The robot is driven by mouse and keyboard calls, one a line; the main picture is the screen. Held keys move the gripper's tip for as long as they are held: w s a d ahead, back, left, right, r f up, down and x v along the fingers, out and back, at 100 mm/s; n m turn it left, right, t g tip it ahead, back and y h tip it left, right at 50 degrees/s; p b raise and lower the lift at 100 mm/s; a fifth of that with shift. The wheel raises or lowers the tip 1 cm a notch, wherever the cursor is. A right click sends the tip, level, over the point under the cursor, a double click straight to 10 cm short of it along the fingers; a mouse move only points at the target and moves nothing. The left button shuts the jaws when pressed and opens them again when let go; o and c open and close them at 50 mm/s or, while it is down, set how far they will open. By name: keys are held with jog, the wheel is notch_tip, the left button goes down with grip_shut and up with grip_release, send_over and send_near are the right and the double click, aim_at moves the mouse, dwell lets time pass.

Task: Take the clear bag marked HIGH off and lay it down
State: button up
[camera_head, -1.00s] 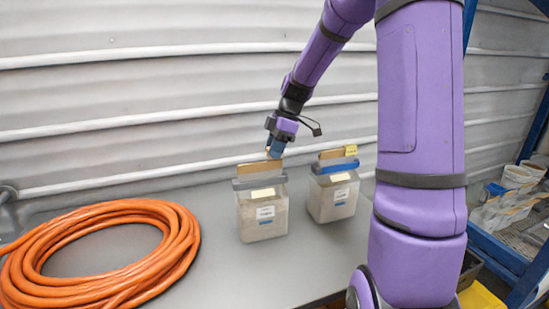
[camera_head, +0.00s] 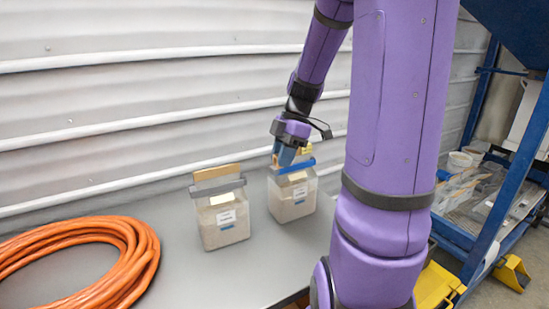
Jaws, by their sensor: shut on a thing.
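Two clear bags of pale material stand side by side on the grey table (camera_head: 185,262). The left bag (camera_head: 222,222) has a grey clip and a tan board (camera_head: 216,172) above it. The right bag (camera_head: 293,200) has a blue clip (camera_head: 297,166) across its top. Both carry white labels too small to read, so I cannot tell which is marked HIGH. My gripper (camera_head: 286,158) points down at the top of the right bag, shut on its top edge piece by the blue clip. My fingers partly hide that piece. The right bag looks upright, and I see no clear gap beneath it.
A coil of orange hose (camera_head: 140,265) lies at the table's left. A ribbed pale wall (camera_head: 120,100) stands close behind. A blue rack (camera_head: 500,170) with loose items and a yellow object (camera_head: 437,287) are at right. Bare table lies between hose and bags.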

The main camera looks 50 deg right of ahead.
jog(key=shift+r, duration=3.15)
